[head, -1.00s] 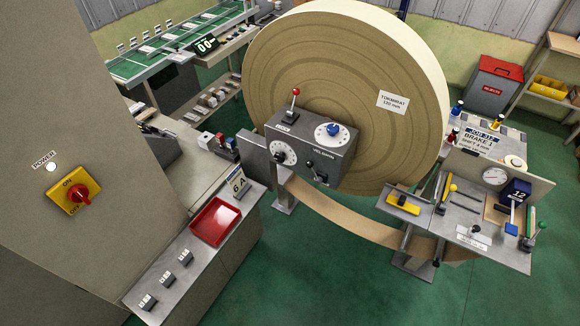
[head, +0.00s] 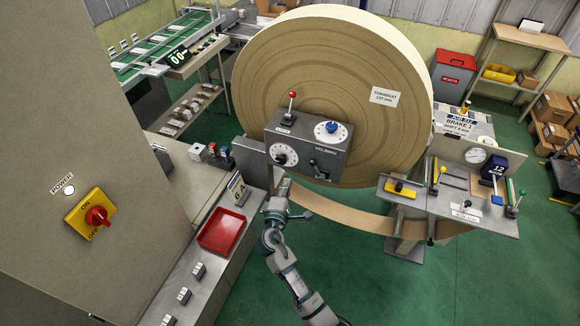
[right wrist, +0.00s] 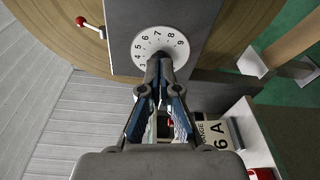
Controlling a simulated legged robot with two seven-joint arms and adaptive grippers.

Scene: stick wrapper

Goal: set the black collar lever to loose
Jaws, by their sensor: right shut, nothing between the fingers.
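A small black lever (head: 317,166) sits low on the front of the grey control box (head: 340,150) mounted before the big paper roll. I take it for the collar lever; its marking is too small to read. My right gripper (head: 280,183) is below and left of the box, under the white numbered dial (head: 284,154), apart from the black lever. In the right wrist view its closed fingers (right wrist: 160,64) point at the dial (right wrist: 160,45), partly covering it, with nothing between them. I cannot make out the black lever there. My left gripper is not in view.
A red-knobbed lever (head: 291,103) and a blue knob (head: 332,127) are on the box top. The large paper roll (head: 390,130) stands behind. A bench with a red tray (head: 219,231) is at left, a tool shelf (head: 455,205) at right. Green floor lies open in front.

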